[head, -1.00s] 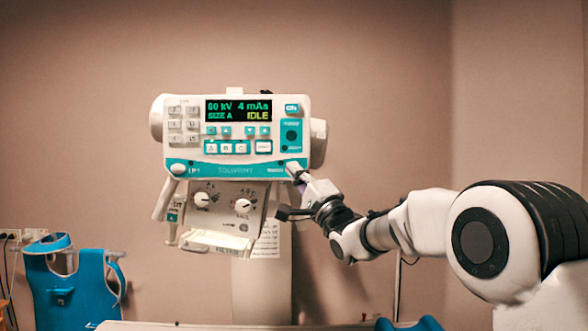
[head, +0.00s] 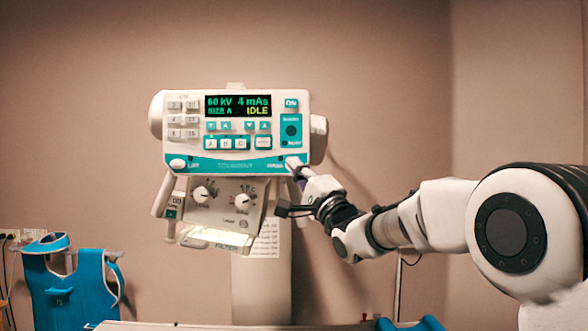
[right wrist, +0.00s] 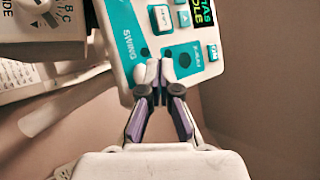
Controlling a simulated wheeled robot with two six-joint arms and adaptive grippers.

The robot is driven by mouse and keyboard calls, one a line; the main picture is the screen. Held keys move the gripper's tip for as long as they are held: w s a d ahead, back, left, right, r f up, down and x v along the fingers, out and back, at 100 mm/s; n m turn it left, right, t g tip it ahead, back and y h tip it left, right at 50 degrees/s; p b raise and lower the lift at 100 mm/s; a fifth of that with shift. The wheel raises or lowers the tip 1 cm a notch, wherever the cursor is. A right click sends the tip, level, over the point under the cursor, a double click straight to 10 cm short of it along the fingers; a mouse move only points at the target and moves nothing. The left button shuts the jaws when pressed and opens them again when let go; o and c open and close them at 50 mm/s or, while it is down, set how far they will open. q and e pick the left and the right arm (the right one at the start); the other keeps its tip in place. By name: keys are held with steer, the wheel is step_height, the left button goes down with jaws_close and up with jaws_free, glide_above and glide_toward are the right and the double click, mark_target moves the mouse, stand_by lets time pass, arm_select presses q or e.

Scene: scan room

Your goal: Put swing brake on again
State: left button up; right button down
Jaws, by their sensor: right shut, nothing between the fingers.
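The white and teal control panel (head: 237,132) hangs on the tube head in the head view. Its display (head: 238,106) reads 60 kV, 4 mAs and IDLE. The word SWING (right wrist: 129,44) shows by the panel's edge in the right wrist view. My right gripper (head: 294,166) is shut and empty, with its fingertips at the panel's lower right corner. In the right wrist view the gripper (right wrist: 160,78) has its tips together over the panel beside that word. My left gripper is not in view.
Below the panel is a box with two dials (head: 222,201) and a bright lower plate (head: 213,238). A grey column (head: 262,285) stands behind it. A blue apron (head: 70,283) hangs at left. A pale table edge (head: 230,326) runs along the bottom.

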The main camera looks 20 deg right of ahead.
steer(key=s+b, duration=0.1)
steer(key=s, duration=0.1)
steer(key=s+a+b, duration=0.1)
steer(key=s, duration=0.1)
stand_by(0.8)
